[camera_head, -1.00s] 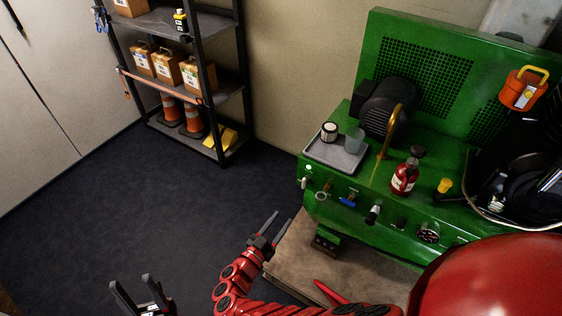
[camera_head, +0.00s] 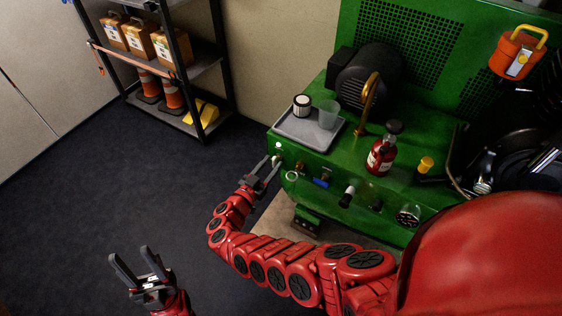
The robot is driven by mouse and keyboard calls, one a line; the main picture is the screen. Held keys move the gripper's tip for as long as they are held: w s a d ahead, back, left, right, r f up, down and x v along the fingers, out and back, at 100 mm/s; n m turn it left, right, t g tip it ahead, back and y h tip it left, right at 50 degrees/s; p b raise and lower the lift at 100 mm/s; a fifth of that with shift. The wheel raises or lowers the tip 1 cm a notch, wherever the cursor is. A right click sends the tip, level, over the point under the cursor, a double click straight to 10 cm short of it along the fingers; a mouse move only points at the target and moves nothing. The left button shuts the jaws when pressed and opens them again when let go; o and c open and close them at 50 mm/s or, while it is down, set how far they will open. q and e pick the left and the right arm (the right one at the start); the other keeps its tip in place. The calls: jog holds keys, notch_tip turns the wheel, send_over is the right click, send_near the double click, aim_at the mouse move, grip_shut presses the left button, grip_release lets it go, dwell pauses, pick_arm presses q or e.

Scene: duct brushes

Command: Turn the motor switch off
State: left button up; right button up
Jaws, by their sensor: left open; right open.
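The green machine (camera_head: 300,157) stands at the right, with a row of fittings on its front panel. A small white knob (camera_head: 278,146) sits at the panel's left end. I cannot tell for sure which fitting is the motor switch. My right gripper (camera_head: 271,161) is open, with its fingertips at the panel's left end, just below the white knob. It partly hides the panel there, and I cannot tell whether it touches anything. My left gripper (camera_head: 131,255) is open and empty above the floor at the lower left, far from the machine.
Right of my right gripper, the panel carries a clear ring (camera_head: 292,177), a blue-handled valve (camera_head: 321,182), a black knob (camera_head: 347,197) and a gauge (camera_head: 408,215). A grey tray (camera_head: 310,138), a red bottle (camera_head: 381,156) and a motor (camera_head: 368,78) are on top. The left floor is clear.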

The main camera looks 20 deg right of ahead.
jog(key=shift+w+d, duration=0.3)
jog(key=shift+d, duration=0.05)
grip_shut()
